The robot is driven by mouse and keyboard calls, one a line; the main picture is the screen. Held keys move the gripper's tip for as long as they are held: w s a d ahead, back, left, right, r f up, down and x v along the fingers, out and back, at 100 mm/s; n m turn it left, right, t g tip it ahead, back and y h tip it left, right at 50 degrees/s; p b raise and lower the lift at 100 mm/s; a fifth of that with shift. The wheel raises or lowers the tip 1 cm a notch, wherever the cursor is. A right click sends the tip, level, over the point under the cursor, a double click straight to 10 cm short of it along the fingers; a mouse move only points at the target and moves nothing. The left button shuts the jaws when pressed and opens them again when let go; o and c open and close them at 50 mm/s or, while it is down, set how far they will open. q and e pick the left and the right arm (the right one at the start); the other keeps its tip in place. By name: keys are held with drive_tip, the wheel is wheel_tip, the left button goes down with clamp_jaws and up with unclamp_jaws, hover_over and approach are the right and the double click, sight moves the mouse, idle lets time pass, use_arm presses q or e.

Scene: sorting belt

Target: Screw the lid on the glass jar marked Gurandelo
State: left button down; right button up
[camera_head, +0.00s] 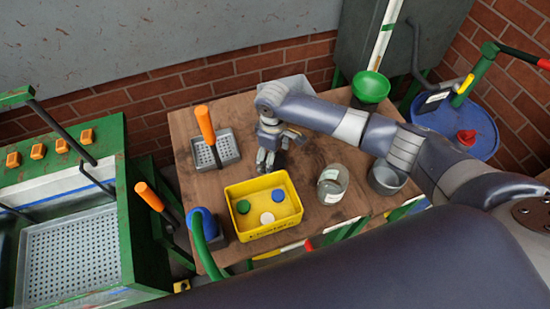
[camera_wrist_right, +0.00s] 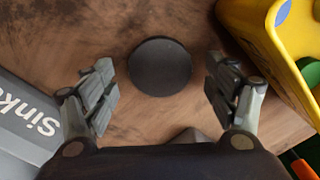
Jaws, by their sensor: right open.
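A clear glass jar (camera_head: 333,185) with a pale label stands open on the wooden table, right of the yellow bin; its writing is too small to read. My right gripper (camera_head: 267,163) is open and empty, pointing down over the table behind the yellow bin. In the right wrist view a dark round disc (camera_wrist_right: 160,66), like a lid, lies flat on the wood between the spread fingers, not touched by either. In the head view I cannot make the disc out beneath the gripper. My left gripper is not in view.
The yellow bin (camera_head: 238,228) holds a green, a blue and a white lid. A grey tray with an orange handle (camera_head: 206,124) stands left, a grey box (camera_wrist_right: 18,110) marked "Sink..." behind.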

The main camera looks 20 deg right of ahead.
idle(0.3)
drive_tip(key=c, duration=0.7)
wheel_tip(320, 180, up, 10)
drive_tip(key=shift+f+b, duration=0.1)
drive_tip(key=shift+b, duration=0.8)
